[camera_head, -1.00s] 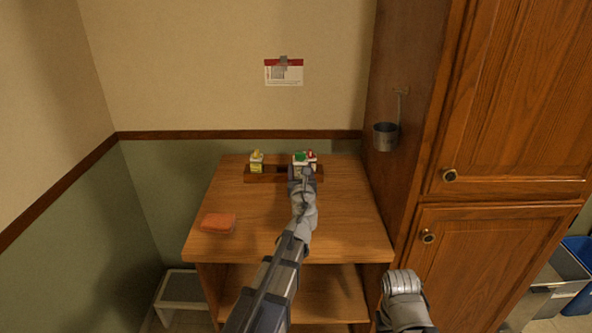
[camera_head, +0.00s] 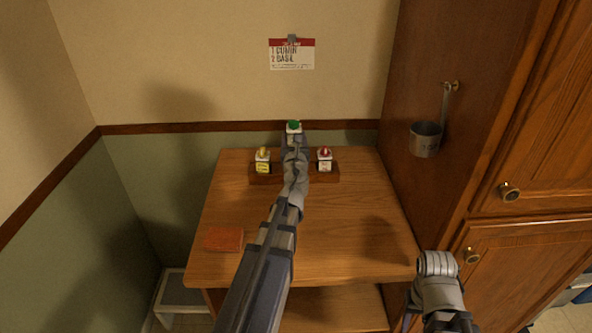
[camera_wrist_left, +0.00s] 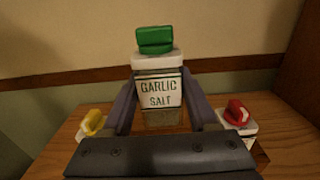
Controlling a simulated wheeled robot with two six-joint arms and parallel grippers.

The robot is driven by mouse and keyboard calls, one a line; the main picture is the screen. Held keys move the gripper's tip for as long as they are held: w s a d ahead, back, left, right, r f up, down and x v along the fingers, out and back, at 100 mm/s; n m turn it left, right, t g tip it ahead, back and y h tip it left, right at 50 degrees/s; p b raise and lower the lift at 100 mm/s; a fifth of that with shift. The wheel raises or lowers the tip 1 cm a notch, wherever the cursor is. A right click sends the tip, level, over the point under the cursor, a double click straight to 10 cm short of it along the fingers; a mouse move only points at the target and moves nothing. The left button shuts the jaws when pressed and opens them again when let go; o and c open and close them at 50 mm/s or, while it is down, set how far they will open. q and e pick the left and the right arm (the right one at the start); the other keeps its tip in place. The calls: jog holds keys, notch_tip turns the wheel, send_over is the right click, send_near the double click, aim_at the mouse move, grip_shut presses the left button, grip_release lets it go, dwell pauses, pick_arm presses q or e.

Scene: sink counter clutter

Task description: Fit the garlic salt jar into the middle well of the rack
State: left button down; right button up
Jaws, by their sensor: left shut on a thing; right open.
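The garlic salt jar (camera_wrist_left: 158,92) has a green cap and a white label, and its cap also shows in the head view (camera_head: 294,127). My left gripper (camera_head: 293,142) is shut on this jar and holds it upright, above the middle of the rack. In the wrist view the left gripper's fingers (camera_wrist_left: 158,105) flank the jar. The wooden rack (camera_head: 333,173) stands at the back of the counter, and my arm hides its middle well.
A yellow-capped jar (camera_head: 263,161) stands in the rack's left part and a red-capped jar (camera_head: 325,160) in its right part. An orange-red block (camera_head: 224,239) lies at the counter's left front. A metal cup (camera_head: 425,140) hangs on the cabinet side. The counter's right front is clear.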

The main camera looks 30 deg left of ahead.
pick_arm(q)
notch_tip(320, 180, down, 6)
jog(key=b, duration=0.5)
jog(key=shift+b, duration=0.3)
jog(key=shift+f, duration=0.15)
notch_tip(320, 180, down, 4)
jog(key=b, duration=0.3)
jog(key=shift+r+b, duration=0.25)
jog(key=shift+b, duration=0.1)
jog(key=shift+f, duration=0.15)
jog(key=shift+c, duration=0.8)
grip_release()
jog(key=shift+r, duration=0.2)
